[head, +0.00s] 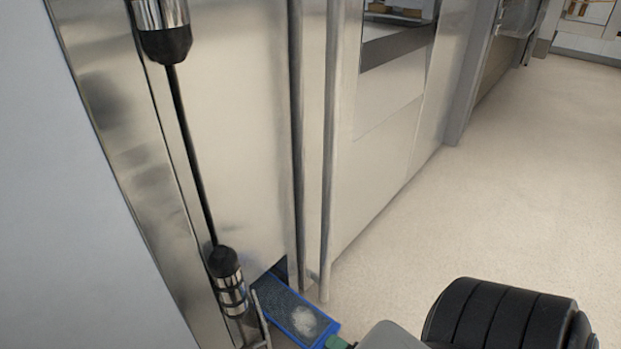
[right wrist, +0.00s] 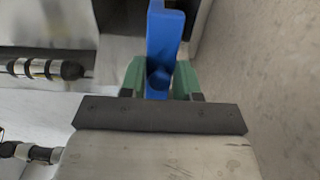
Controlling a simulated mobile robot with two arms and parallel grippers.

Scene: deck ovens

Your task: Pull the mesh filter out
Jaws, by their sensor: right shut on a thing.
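The mesh filter (head: 290,310) is a flat blue-framed panel with dark mesh and a pale fluffy patch on it. In the head view it sticks out at the bottom of the steel oven front, with its far end at a dark opening low in the front. My right gripper (head: 340,343) is at the filter's near end, mostly cut off by the picture's bottom edge. In the right wrist view the green fingers of my right gripper (right wrist: 160,80) are shut on the blue frame of the filter (right wrist: 163,38). My left gripper is not in view.
A steel oven front (head: 230,120) with a vertical rod-like handle (head: 190,150) stands close on the left. Steel posts (head: 328,150) rise beside the opening. Another steel unit (head: 390,140) stands beyond. The pale floor (head: 520,180) on the right is clear.

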